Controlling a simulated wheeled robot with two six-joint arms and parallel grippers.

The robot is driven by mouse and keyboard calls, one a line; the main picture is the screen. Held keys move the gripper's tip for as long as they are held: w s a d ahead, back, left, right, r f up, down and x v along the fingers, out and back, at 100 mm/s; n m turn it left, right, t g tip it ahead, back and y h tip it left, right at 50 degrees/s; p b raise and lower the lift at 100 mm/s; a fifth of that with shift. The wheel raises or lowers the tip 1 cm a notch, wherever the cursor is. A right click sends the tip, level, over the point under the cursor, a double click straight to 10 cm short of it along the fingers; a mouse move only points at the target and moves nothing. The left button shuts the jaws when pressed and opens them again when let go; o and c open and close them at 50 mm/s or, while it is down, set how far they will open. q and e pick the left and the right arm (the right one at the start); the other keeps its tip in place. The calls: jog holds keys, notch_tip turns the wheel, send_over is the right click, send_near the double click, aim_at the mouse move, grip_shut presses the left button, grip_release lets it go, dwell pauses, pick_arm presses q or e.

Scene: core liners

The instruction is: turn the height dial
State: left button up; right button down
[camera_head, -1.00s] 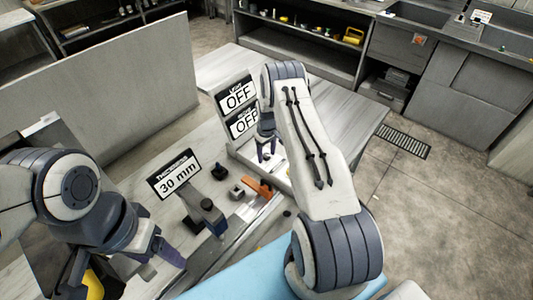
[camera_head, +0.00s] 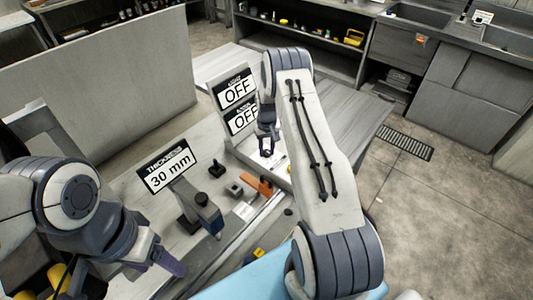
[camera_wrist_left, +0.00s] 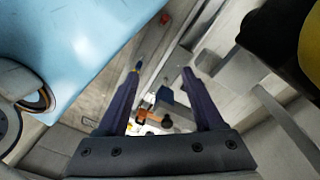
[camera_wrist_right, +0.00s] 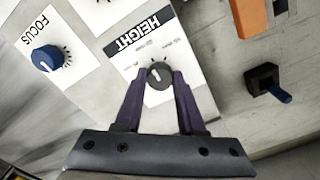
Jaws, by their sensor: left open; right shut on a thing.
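The height dial (camera_wrist_right: 158,75) is a dark round knob with a pale pointer line, on a white plate marked HEIGHT (camera_wrist_right: 142,32) in the right wrist view. My right gripper (camera_wrist_right: 160,82) is shut on the dial, one purple finger on each side. In the head view my right gripper (camera_head: 266,150) is at the panel, and the dial is hidden there. My left gripper (camera_head: 165,268) is open and empty at the lower left. Its spread fingers show in the left wrist view (camera_wrist_left: 158,85), apart from the dial.
A blue focus dial (camera_wrist_right: 46,58) sits beside the height plate. A black switch with a blue tip (camera_wrist_right: 270,84) and an orange part (camera_wrist_right: 250,16) are nearby. A thickness sign reading 30 mm (camera_head: 167,167) and two OFF signs (camera_head: 236,90) stand on the bench.

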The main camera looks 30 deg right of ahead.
aim_at(267, 151)
jog(key=c, duration=0.5)
grip_release()
notch_tip(267, 151, up, 11)
jog(key=b, duration=0.3)
jog(key=shift+f, duration=0.2)
